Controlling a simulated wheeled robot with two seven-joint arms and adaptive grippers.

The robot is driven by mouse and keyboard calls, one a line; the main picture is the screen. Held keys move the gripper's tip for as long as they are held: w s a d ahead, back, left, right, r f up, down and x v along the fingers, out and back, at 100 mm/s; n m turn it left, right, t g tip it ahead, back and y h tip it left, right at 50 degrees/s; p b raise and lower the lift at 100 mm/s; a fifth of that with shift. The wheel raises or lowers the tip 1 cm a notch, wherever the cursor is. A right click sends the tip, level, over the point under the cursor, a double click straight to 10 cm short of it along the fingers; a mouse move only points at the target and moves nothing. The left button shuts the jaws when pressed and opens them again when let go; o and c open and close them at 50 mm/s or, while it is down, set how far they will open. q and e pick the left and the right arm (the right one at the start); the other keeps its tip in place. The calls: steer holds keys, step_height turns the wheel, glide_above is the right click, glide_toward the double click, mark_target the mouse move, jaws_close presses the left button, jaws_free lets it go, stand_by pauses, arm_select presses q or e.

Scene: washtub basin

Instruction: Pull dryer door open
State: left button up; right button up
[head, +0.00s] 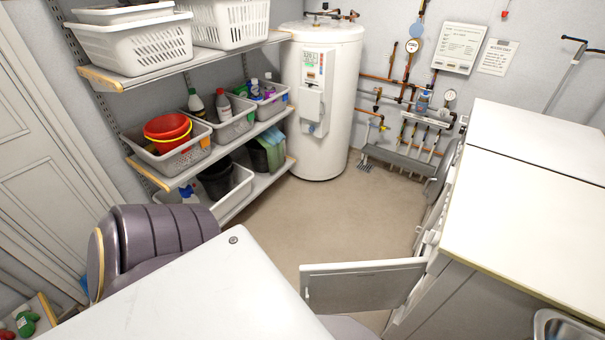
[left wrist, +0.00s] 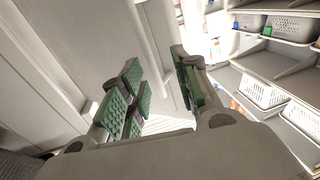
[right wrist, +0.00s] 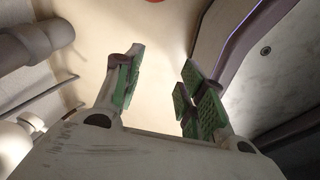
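The dryer door (head: 362,287) appears to be the flat pale panel standing out from the front of the white machine (head: 405,300) at the right in the head view. It is swung well open, its free edge to the left. Neither gripper shows in the head view. In the left wrist view, my left gripper (left wrist: 158,95) is open with green pads apart; pale panels are behind it, and contact cannot be told. In the right wrist view, my right gripper (right wrist: 155,85) is open and empty, with pale floor beyond it.
White counter-like tops (head: 540,190) are at the right. A water heater (head: 325,100) stands at the back, beside shelves (head: 185,65) with baskets and bottles. Pipes and a rack (head: 405,155) are on the back wall. Floor (head: 330,215) is clear in the middle.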

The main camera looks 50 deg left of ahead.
arm_select(q)
steer(key=s+d, duration=0.2)
steer(key=s, duration=0.1)
steer(key=shift+d+f, duration=0.35)
steer(key=shift+f, duration=0.05)
steer(key=shift+w, duration=0.15)
steer(key=shift+x, duration=4.25)
steer(key=shift+r, duration=0.1)
steer(key=shift+s+a, duration=0.1)
steer(key=shift+s, duration=0.15)
